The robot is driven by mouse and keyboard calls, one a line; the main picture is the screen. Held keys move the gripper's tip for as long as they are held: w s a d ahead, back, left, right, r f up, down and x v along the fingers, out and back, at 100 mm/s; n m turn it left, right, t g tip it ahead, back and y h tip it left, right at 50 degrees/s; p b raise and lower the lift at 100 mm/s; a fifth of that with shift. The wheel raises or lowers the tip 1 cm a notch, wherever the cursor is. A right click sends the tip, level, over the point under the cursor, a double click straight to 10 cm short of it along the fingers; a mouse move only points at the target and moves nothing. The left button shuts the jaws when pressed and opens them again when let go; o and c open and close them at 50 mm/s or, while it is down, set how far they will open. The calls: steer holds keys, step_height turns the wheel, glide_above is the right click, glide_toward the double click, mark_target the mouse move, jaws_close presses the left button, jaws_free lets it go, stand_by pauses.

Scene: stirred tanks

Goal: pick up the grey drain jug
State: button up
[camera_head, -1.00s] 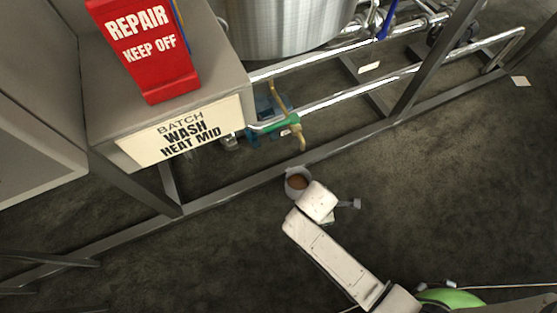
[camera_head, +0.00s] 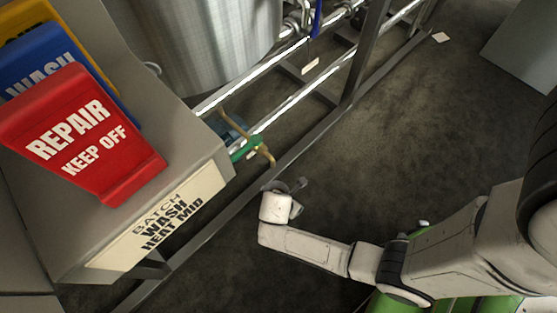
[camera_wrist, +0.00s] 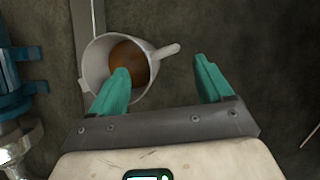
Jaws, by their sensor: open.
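The grey drain jug (camera_wrist: 97,65) stands on the dark floor in the wrist view, its round mouth showing brown liquid inside. Its handle (camera_wrist: 166,50) sticks out to the right, just beyond and between my fingertips. My gripper (camera_wrist: 161,64) is open, with two teal fingers. The left finger overlaps the jug's mouth in the picture and the right finger is over bare floor. I cannot tell the height gap between them. In the head view my gripper (camera_head: 297,192) is low by the frame rail, and my wrist hides most or all of the jug.
A metal frame rail (camera_head: 225,215) runs along the floor close to the gripper. A steel tank (camera_head: 210,40) and a cabinet with a red REPAIR sign (camera_head: 85,135) stand left.

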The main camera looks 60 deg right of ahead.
steer(key=b+x, duration=0.2)
steer(key=x, duration=0.1)
steer(key=b+x, duration=0.1)
steer(key=x, duration=0.1)
steer(key=shift+s+d+b, duration=0.1)
steer(key=shift+s+b, duration=0.2)
steer(key=shift+b, duration=0.05)
steer(key=shift+r, duration=0.1)
jaws_close()
stand_by(0.3)
